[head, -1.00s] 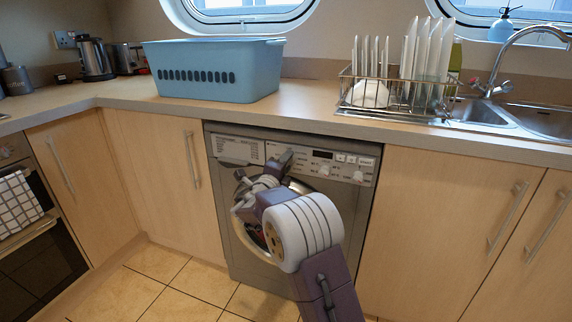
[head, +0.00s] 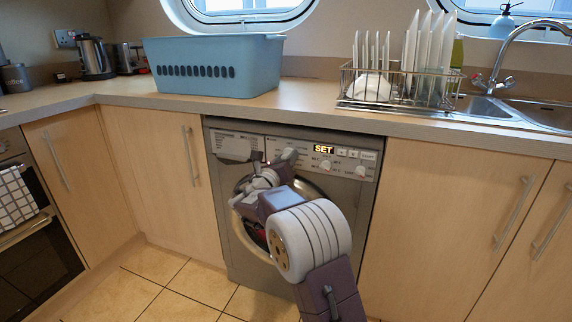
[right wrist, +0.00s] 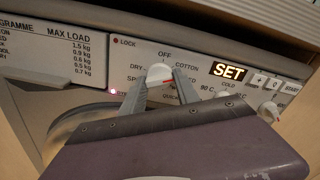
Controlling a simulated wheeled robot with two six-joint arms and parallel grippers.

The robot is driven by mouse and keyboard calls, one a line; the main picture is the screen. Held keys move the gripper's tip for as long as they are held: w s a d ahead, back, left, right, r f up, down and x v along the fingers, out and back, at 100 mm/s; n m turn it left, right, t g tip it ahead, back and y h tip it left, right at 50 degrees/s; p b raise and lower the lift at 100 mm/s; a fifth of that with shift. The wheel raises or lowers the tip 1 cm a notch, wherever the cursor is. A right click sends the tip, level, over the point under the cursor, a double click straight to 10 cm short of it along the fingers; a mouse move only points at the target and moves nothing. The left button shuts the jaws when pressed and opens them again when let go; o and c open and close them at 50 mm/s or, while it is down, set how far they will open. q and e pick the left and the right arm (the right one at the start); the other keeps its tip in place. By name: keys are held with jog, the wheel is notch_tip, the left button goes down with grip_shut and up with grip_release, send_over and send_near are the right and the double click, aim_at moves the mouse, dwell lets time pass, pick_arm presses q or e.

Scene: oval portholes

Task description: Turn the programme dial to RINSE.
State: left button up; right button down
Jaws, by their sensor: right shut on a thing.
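The programme dial (right wrist: 160,73) is a round white knob on the washing machine's (head: 232,255) front panel. In the right wrist view my right gripper (right wrist: 161,84) has one finger on each side of the dial and is shut on it. OFF is printed above the dial, COTTON to its right, DRY to its left and QUICK below. I cannot read a RINSE label; fingers cover part of the ring. A small red mark shows low on the dial, but its exact pointing is unclear. The display (right wrist: 228,71) reads SET. My left gripper is out of view.
A detergent drawer (head: 236,150) is left of the dial; smaller knobs (head: 326,165) and buttons are right. The worktop overhangs closely above the panel. A blue basket (head: 215,85) and dish rack (head: 385,104) stand on the worktop. The tiled floor (head: 150,290) left is clear.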

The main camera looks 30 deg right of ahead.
jog(key=m+b, duration=0.2)
jog(key=m, duration=0.1)
jog(key=shift+f+m, duration=0.25)
jog(key=shift+m, duration=0.05)
jog(key=m+b, duration=0.4)
jog(key=shift+a+m, duration=0.1)
jog(key=shift+m, duration=0.2)
jog(key=m+b, duration=0.3)
jog(key=m, duration=0.1)
jog(key=shift+w, duration=0.1)
jog(key=m+b, duration=0.3)
jog(key=m, duration=0.1)
jog(key=m+b, duration=0.1)
jog(key=m, duration=0.2)
jog(key=shift+r+b, duration=0.1)
jog(key=shift+b, duration=0.25)
jog(key=m+b, duration=0.1)
jog(key=m, duration=0.1)
jog(key=shift+r+m, duration=0.1)
jog(key=shift+m, duration=0.2)
jog(key=m, duration=0.5)
jog(key=shift+r+m, duration=0.15)
jog(key=shift+m, duration=0.45)
